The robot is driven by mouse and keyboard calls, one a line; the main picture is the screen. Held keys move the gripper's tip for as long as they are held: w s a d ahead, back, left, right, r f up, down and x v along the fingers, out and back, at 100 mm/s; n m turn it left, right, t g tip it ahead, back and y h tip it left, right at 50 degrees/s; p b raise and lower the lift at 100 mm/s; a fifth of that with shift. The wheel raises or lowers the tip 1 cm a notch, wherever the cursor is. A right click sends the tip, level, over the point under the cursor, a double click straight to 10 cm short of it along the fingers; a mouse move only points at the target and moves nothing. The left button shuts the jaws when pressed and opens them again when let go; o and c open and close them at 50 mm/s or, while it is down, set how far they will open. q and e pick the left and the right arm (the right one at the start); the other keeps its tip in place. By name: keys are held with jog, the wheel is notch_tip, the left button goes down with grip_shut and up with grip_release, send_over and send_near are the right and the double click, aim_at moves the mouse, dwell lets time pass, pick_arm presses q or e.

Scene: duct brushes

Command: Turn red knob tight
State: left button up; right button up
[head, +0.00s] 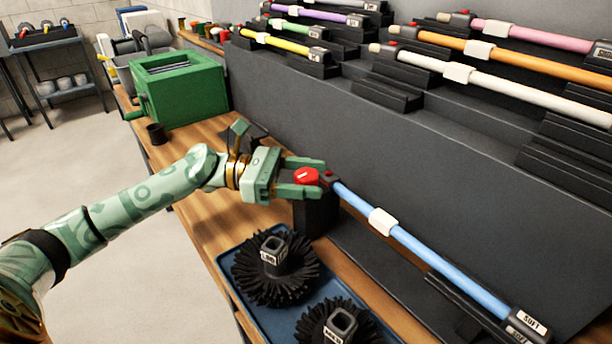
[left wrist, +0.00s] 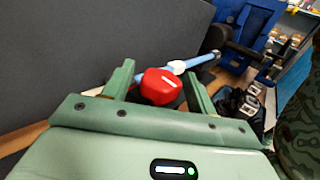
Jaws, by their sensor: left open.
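In the left wrist view the red knob (left wrist: 161,87) lies between the fingertips of the left gripper (left wrist: 160,85), which is open, with a gap visible beside the right finger. The blue rod (left wrist: 195,62) runs away behind the knob. My right gripper is not in view.
A blue tray (head: 222,262) with black round brushes (head: 275,280) lies just below my left gripper. A dark stepped rack (head: 380,150) with coloured rods stands behind. A green box (head: 180,90) is at the back left of the wooden bench (head: 190,165).

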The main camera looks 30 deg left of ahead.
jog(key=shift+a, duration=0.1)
pick_arm(q)
jog(key=p+v, duration=0.5)
jog(key=v, duration=1.1)
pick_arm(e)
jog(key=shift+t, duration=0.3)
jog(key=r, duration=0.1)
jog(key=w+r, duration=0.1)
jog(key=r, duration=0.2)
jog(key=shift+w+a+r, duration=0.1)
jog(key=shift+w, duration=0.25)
pick_arm(q)
jog(key=shift+s+a, duration=0.1)
jog(key=shift+a, duration=0.1)
